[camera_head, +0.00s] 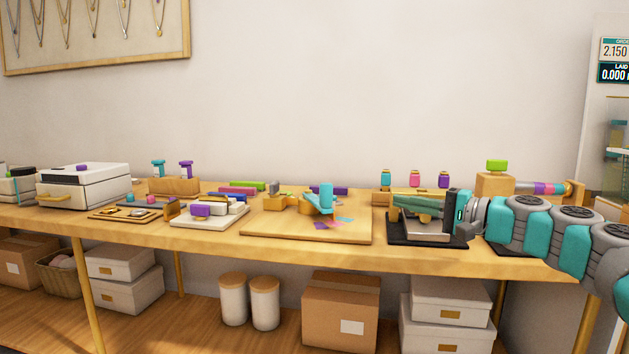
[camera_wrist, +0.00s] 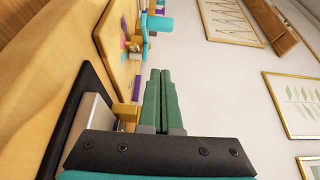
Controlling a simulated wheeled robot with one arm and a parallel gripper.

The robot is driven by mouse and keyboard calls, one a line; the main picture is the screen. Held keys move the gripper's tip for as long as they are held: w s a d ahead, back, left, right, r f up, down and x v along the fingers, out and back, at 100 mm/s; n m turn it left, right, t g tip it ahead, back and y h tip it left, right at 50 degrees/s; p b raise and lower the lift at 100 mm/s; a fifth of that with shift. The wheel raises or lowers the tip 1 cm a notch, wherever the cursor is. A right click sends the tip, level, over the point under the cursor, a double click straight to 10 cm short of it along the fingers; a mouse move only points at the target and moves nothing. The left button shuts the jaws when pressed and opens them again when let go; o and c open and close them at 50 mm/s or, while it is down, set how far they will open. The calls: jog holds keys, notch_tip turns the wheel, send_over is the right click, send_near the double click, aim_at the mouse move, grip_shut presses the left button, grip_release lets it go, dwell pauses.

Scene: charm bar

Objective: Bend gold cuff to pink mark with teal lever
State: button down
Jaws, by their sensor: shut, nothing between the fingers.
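The teal lever (camera_head: 325,197) stands on a bending fixture on a wooden board (camera_head: 262,228) in the middle of the bench; a teal piece, likely the lever, also shows in the wrist view (camera_wrist: 158,23). Purple, pink and teal patches lie on the board beside it; the pink mark (camera_head: 333,224) is among them. I cannot clearly make out the gold cuff on the fixture. My gripper (camera_head: 396,203) is right of the lever, above a black tray with a grey metal block. Its green fingers are together and empty, also in the wrist view (camera_wrist: 160,72).
The black tray (camera_head: 397,237) is under my gripper. Behind it is a wooden rack (camera_head: 381,197) with teal, pink and purple-topped pieces. A wooden stand with a coloured rod (camera_head: 545,188) is at right.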

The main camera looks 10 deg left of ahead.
aim_at(329, 196)
jog(key=shift+w+a, duration=0.15)
jog(key=p+x, duration=0.1)
jog(key=x, duration=0.8)
jog(key=shift+a+f, duration=0.15)
jog(key=a, duration=0.2)
jog(key=shift+s+a+p, duration=0.3)
jog(key=shift+a, duration=0.1)
jog(key=shift+s+a, duration=0.15)
jog(key=shift+a, duration=0.45)
jog(key=shift+s+a+b, duration=0.15)
jog(key=shift+b, duration=0.15)
jog(key=shift+s+a+f+m+t+h+b, duration=0.15)
jog(key=shift+s+a+m+t+h+b, duration=0.25)
jog(key=shift+s+a+m+t+b, duration=0.3)
jog(key=shift+s+a, duration=0.1)
jog(key=shift+a, duration=0.35)
jog(key=shift+d, duration=0.15)
